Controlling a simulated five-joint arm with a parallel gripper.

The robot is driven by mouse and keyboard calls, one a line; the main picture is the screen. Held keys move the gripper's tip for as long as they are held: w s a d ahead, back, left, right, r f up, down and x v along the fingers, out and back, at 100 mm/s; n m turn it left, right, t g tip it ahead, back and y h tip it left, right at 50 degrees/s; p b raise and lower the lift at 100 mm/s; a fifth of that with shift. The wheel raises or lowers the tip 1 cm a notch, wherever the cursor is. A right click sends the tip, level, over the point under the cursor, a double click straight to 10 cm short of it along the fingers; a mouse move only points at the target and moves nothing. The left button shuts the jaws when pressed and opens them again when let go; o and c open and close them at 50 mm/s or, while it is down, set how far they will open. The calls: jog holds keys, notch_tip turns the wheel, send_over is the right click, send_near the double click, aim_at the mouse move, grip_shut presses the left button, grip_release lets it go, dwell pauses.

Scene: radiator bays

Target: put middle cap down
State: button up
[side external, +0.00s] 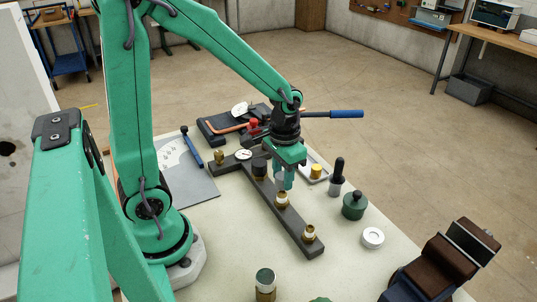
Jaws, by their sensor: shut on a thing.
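A dark bar (291,226) lies on the table with brass valve fittings along it. My gripper (284,183) points down over the middle fitting (282,200), its fingers shut on a small greyish piece that I take to be the middle cap, mostly hidden between them. The middle fitting shows brass with a pale top just below the fingertips; whether the held piece touches it I cannot tell. A black cap (259,168) sits on the fitting to the left. The right fitting (309,234) shows brass with a pale top and no dark cap.
A black tray with a copper pipe (215,131) lies behind the bar. A black-handled tool (337,178), a green jar (354,205) and a white roll (372,238) stand to the right.

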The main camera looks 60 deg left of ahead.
jog(key=shift+r, duration=0.35)
jog(key=shift+w, duration=0.1)
jog(key=shift+w+a, duration=0.25)
jog(key=shift+w, duration=0.2)
jog(key=w+a+n, duration=0.9)
jog(key=w+a, duration=0.2)
jog(key=w, duration=0.4)
jog(key=shift+a+r, duration=0.2)
jog(key=shift+a, duration=0.2)
jog(key=shift+w, duration=0.1)
jog(key=shift+f, duration=5)
